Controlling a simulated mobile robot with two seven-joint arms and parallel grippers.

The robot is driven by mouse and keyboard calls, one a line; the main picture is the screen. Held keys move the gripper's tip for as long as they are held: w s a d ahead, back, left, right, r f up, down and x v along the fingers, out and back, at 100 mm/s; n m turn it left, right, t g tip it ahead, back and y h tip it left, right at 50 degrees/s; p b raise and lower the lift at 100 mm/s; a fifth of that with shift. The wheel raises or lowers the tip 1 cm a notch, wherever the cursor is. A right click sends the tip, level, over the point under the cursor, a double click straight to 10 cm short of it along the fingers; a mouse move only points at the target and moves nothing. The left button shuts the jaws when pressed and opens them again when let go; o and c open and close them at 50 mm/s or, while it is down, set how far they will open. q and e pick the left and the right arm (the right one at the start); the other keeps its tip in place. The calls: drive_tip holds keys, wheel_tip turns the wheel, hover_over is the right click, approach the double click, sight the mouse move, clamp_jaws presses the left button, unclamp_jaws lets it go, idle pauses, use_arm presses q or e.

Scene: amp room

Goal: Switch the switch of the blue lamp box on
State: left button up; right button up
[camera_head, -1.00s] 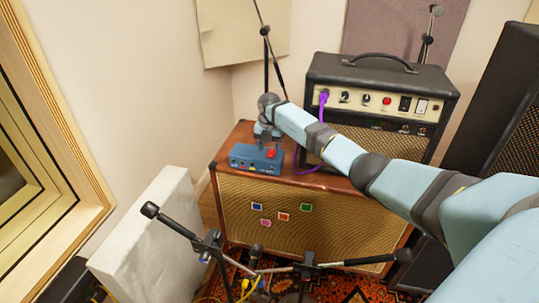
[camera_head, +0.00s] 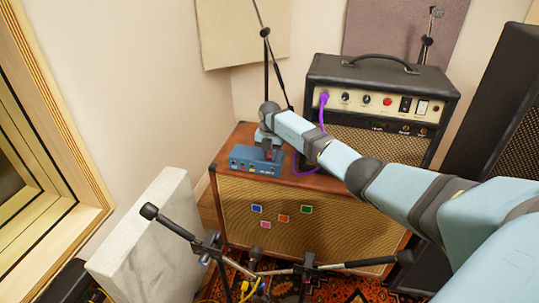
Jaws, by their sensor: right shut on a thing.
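The blue lamp box (camera_head: 247,161) sits on the left end of the brown amp cabinet's top. My right gripper (camera_head: 268,152) comes down on it from above, with my arm reaching in from the right. Its fingers are around the small red switch (camera_head: 272,155) on top of the box and shut on it. The fingers hide most of the switch, so its on or off position cannot be told. No lit lamp is clear on the box. My left gripper is not in view.
The brown cabinet (camera_head: 285,228) bears a black amp head (camera_head: 383,78) with a purple cable (camera_head: 322,108) plugged in. Microphone stands (camera_head: 212,245) stand in front. A pale panel (camera_head: 150,240) leans at the left. A tall black speaker (camera_head: 500,110) stands at the right.

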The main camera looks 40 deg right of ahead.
drive_tip(key=shift+w+d+g+y+b, duration=0.2)
drive_tip(key=shift+g+y+b, duration=0.3)
drive_tip(key=shift+y+b, duration=0.15)
drive_tip(key=shift+b, duration=0.35)
drive_tip(key=shift+r+g+y, duration=0.25)
drive_tip(key=shift+g+y, duration=0.05)
drive_tip(key=shift+y, duration=0.05)
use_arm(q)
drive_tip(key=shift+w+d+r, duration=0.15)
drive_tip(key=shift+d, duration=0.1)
use_arm(e)
drive_tip(key=o, duration=0.9)
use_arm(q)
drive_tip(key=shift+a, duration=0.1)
use_arm(e)
drive_tip(key=shift+r, duration=0.1)
